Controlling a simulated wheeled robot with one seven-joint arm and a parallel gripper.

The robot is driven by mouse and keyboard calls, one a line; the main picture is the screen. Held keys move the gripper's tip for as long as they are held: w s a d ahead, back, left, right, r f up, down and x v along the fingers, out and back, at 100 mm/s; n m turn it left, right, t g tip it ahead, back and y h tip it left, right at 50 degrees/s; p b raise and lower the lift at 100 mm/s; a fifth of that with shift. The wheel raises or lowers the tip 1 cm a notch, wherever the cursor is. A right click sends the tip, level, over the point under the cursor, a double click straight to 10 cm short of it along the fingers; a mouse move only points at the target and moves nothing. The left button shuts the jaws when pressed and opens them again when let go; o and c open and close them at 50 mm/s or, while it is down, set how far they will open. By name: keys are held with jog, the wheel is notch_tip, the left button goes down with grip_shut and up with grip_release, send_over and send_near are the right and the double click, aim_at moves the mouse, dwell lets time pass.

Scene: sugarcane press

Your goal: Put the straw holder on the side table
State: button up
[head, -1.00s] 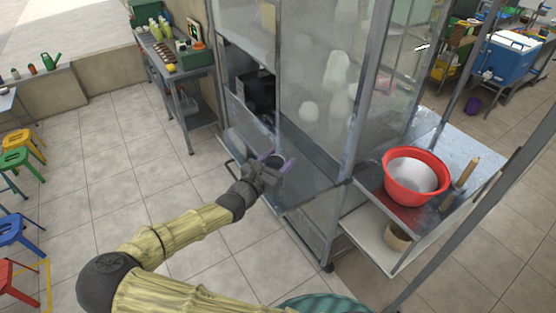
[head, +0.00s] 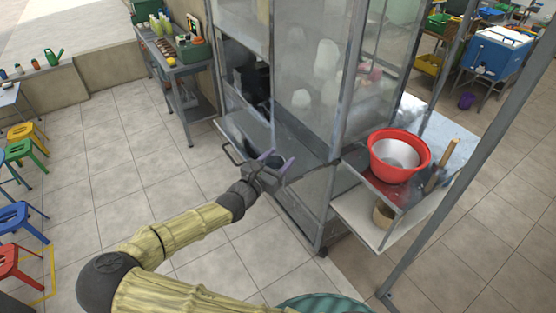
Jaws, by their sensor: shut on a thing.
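My gripper (head: 268,166) is in the middle of the head view, its purple fingers shut around a small dark, round-topped thing, which looks like the straw holder (head: 267,159). The fingers and wrist hide much of it, and no straws can be made out. It is held at the front ledge of the metal-and-glass press cabinet (head: 310,165); I cannot tell whether it touches the ledge. A grey metal table (head: 172,73) with bottles and a green box stands at the upper left, away from my gripper. I cannot tell whether that is the side table.
Coloured stools (head: 22,150) stand at the left. The tiled floor between them and the cabinet is clear.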

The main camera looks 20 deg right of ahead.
aim_at(280, 165)
jog(key=shift+s+f, duration=0.15)
jog(key=shift+s, duration=0.1)
jog(key=shift+w+f+n+t, duration=0.3)
jog(key=shift+f+t, duration=0.1)
jog(key=shift+f, duration=0.05)
jog(key=shift+s+f+n+t+y, duration=0.1)
jog(key=shift+f+n+t+y, duration=0.3)
jog(key=shift+f+y, duration=0.45)
notch_tip(280, 165, down, 17)
jog(key=w+a+n+t+y, duration=0.1)
jog(key=n+t+y, duration=0.3)
jog(key=n+y, duration=0.4)
jog(key=y, duration=0.4)
jog(key=shift+w+a+n+t, duration=0.15)
jog(key=shift+n+t, duration=0.15)
jog(key=shift+t, duration=0.1)
jog(key=shift+f, duration=0.15)
